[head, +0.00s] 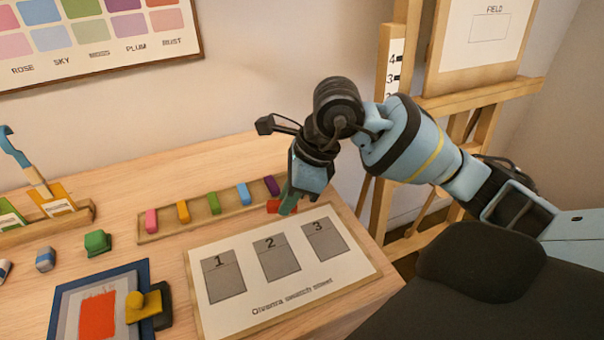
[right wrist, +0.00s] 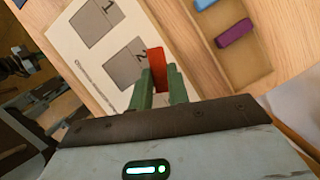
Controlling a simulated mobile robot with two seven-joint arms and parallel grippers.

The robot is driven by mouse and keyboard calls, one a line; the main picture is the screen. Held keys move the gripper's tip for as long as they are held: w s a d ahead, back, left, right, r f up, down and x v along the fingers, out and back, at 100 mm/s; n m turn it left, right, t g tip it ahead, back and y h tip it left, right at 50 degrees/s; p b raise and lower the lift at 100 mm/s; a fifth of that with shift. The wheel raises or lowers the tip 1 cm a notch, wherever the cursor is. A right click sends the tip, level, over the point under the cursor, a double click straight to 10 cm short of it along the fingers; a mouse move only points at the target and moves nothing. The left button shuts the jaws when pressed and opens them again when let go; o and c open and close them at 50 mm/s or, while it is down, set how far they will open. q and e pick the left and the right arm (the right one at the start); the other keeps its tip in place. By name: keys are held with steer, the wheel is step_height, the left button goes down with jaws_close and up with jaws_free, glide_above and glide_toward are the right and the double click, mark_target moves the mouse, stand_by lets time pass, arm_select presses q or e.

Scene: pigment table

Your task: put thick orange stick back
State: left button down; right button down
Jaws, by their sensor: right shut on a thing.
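My right gripper (head: 288,206) is shut on a red-orange stick (head: 273,206), which I take for the thick orange stick. The stick also shows between the green fingers in the right wrist view (right wrist: 157,68). The fingers hide part of it. The gripper is by the right end of a long wooden tray (head: 229,205), near the top edge of the numbered card (head: 245,300). The tray holds pink (head: 151,221), yellow-orange (head: 183,212), green, blue and purple (head: 271,186) sticks in a row. I cannot tell whether the held stick touches the table. My left gripper is out of view.
A wooden easel (head: 391,115) stands right of the table.

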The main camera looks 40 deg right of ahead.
steer(key=w+d, duration=0.6)
steer(key=w+d+f, duration=0.1)
steer(key=w+d, duration=0.1)
steer(key=d, duration=0.2)
steer(key=shift+w+f+p, duration=0.1)
steer(key=shift+w+p, duration=0.3)
steer(key=shift+w+d, duration=0.25)
steer(key=shift+w+d, duration=0.2)
steer(key=shift+d, duration=0.05)
step_height(320, 180, down, 4)
steer(key=shift+d+r, duration=0.1)
steer(key=shift+r, duration=0.05)
steer(key=shift+f, duration=0.4)
steer(key=shift+f, duration=0.25)
